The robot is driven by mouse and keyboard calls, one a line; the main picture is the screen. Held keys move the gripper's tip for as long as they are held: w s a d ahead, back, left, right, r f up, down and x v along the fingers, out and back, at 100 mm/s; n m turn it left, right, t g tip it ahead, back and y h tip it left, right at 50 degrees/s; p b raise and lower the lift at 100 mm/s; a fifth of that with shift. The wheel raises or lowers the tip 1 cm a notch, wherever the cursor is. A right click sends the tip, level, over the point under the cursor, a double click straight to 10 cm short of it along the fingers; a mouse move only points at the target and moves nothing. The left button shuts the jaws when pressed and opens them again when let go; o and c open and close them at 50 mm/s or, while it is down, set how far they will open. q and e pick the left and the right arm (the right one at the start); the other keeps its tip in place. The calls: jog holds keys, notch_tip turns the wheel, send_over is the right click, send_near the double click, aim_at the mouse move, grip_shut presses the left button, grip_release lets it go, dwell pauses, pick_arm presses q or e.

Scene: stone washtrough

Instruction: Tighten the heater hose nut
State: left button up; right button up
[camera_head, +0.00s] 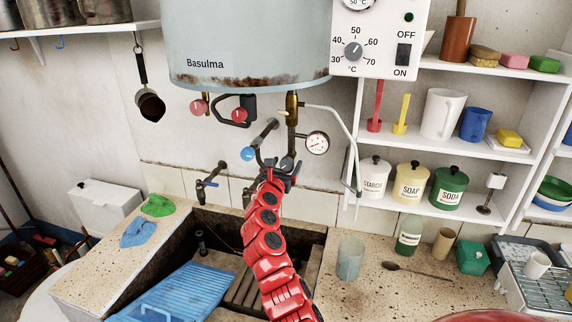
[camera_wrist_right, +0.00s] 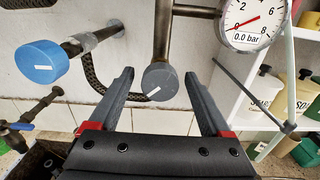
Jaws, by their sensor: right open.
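The heater (camera_head: 250,40), a pale blue tank marked Basulma with a rusty lower rim, hangs on the wall. A brass pipe (camera_head: 291,108) runs down from it. A round grey knob-like part with a white mark (camera_wrist_right: 160,82) sits at the pipe's lower end; I cannot tell whether it is the nut. A dark braided hose (camera_wrist_right: 92,80) shows behind to its left. My right gripper (camera_head: 281,166) is raised to the pipe's lower end. In the wrist view its open fingers (camera_wrist_right: 160,76) stand on either side of the grey part, with gaps showing. My left gripper is not in view.
A blue-handled valve (camera_head: 248,153) and a round gauge (camera_head: 317,145) flank the pipe closely. A control box (camera_head: 378,38) is above right. Below lies the stone trough (camera_head: 300,228) with a blue washboard (camera_head: 190,292). Shelves with canisters (camera_head: 411,183) stand right.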

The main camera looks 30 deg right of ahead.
jog(key=shift+c, duration=0.2)
grip_shut()
dwell(0.3)
